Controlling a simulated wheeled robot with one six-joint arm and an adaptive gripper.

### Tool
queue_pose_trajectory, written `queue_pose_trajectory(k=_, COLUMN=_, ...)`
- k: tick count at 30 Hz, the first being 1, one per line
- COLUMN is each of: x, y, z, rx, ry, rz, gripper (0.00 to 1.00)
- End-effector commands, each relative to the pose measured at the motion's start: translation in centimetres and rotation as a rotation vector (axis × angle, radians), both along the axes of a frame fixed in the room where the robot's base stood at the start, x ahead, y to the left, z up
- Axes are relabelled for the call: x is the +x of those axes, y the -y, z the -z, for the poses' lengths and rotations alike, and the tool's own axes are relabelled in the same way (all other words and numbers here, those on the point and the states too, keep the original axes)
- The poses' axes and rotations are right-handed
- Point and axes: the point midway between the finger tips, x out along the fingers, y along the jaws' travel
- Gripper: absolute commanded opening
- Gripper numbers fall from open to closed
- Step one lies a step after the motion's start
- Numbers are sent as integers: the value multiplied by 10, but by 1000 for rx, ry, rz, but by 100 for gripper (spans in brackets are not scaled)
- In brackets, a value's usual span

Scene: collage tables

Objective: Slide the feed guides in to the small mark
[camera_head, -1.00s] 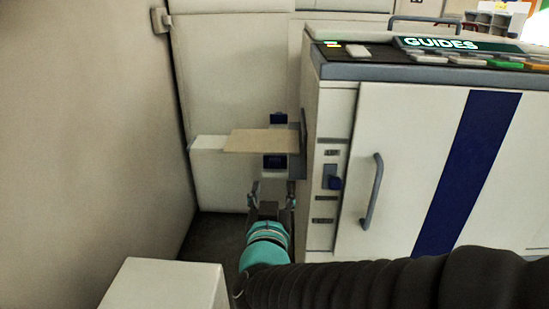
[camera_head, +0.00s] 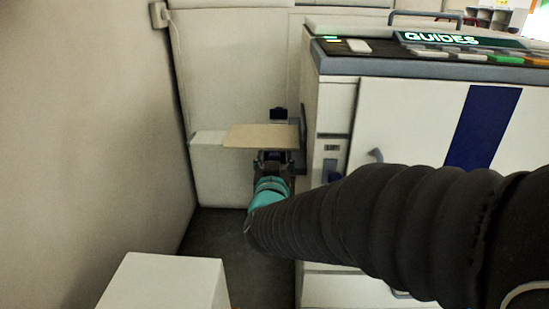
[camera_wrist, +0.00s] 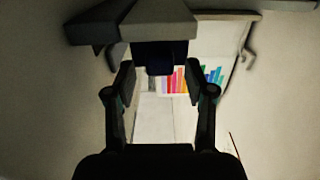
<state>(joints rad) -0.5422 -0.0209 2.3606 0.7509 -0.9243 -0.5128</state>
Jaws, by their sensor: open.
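The tan feed tray (camera_head: 262,135) sticks out from the left side of the white machine. One dark blue guide (camera_head: 278,113) shows at its far edge. My gripper (camera_head: 273,159) is at the near edge of the tray, just below it. In the wrist view my gripper (camera_wrist: 160,82) is open, with a finger on either side of a dark blue guide block (camera_wrist: 160,57). I cannot tell whether the fingers touch it. In the head view this near guide is mostly hidden by my gripper. No small mark can be made out.
A white box (camera_head: 165,285) stands at the lower left. A plain wall (camera_head: 80,150) closes the left side.

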Motion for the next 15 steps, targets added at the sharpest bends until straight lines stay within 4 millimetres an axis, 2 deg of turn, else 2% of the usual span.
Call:
queue_pose_trajectory(k=2, x=0, y=0, z=0, rx=0, ry=0, rz=0, gripper=52)
queue_pose_trajectory(k=8, x=0, y=0, z=0, rx=0, ry=0, rz=0, gripper=2)
queue_pose_trajectory(k=15, x=2, y=0, z=1, rx=0, ry=0, rz=1, gripper=0)
